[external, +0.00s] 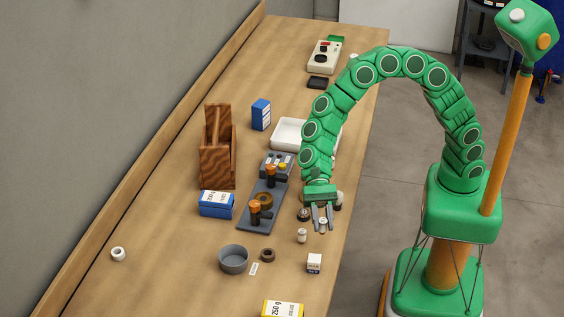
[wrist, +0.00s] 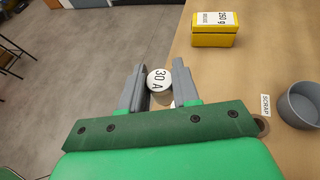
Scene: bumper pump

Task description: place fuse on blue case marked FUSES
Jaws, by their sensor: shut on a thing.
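My gripper (external: 322,218) is over the right edge of the bench in the external view, pointing down. Its fingers are shut on a fuse (external: 323,225), a small pale cylinder. In the wrist view the fuse (wrist: 158,80) shows a round white end marked "30 A" between the fingertips (wrist: 155,90). A blue case (external: 216,204) with a white label on top lies left of my gripper, across the dark plate. A taller blue box (external: 261,114) with a white label stands farther back. I cannot read FUSES on either.
A dark plate with orange-topped parts (external: 262,205) lies between gripper and blue case. A wooden carrier (external: 217,160) and white tray (external: 288,133) stand behind.

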